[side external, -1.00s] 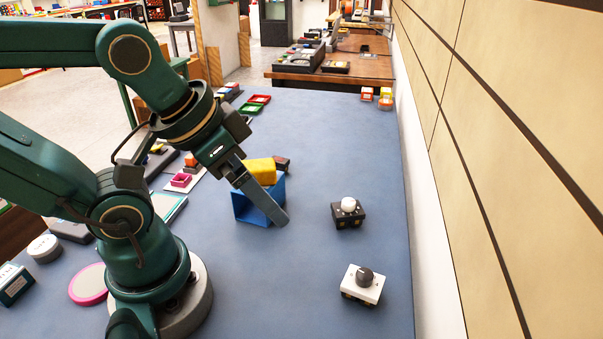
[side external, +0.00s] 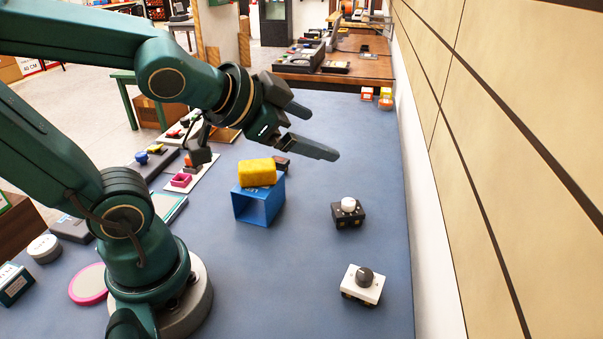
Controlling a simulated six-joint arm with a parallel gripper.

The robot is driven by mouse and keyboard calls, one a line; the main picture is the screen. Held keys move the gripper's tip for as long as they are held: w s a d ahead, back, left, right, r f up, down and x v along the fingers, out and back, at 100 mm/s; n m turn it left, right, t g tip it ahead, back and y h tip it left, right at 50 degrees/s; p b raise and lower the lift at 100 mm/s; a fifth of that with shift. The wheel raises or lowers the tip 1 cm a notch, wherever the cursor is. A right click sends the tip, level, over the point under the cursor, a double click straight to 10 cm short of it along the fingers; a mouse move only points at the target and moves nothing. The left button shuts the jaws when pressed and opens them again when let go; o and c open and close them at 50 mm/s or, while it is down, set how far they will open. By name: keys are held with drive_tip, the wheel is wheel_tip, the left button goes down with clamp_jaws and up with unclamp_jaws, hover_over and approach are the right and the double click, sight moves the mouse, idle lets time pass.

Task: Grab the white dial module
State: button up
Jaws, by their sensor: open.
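The white dial module (side external: 352,286) sits upright on the blue table near the front right. It has a white top plate, a round dark grey knob and a dark base. A similar black module (side external: 341,220) with a white knob stands behind it. My gripper (side external: 317,132) is open and empty, its two fingers spread and pointing right. It is raised above the table, farther back than both modules and well apart from the white one. Nothing hides the white dial module.
A blue open box (side external: 258,207) with a yellow block (side external: 257,172) on top stands left of the modules. A small brown block (side external: 282,163) is behind it. A wood-panelled wall (side external: 510,150) runs along the right. The table around the white module is clear.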

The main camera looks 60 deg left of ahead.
drive_tip(key=w+d+f+m+t+h, duration=0.1)
drive_tip(key=w+m, duration=0.3)
drive_tip(key=w, duration=0.1)
drive_tip(key=m+g+h, duration=0.3)
drive_tip(key=m+h, duration=0.3)
drive_tip(key=h, duration=0.3)
hover_over(355, 277)
drive_tip(key=w+a, duration=0.3)
wheel_tip(355, 277, down, 11)
drive_tip(key=s+f, duration=0.1)
drive_tip(key=s+f+n+g+h, duration=0.1)
drive_tip(key=s+f, duration=0.1)
drive_tip(key=s+f+g, duration=0.1)
drive_tip(key=shift+s+d+f+h, duration=0.35)
drive_tip(key=shift+d+f+h, duration=0.05)
drive_tip(key=shift+s+f+n, duration=0.15)
drive_tip(key=shift+f+n, duration=0.3)
drive_tip(key=shift+n, duration=0.05)
drive_tip(key=shift+x, duration=2.45)
drive_tip(key=shift+a, duration=0.1)
drive_tip(key=c, duration=1.5)
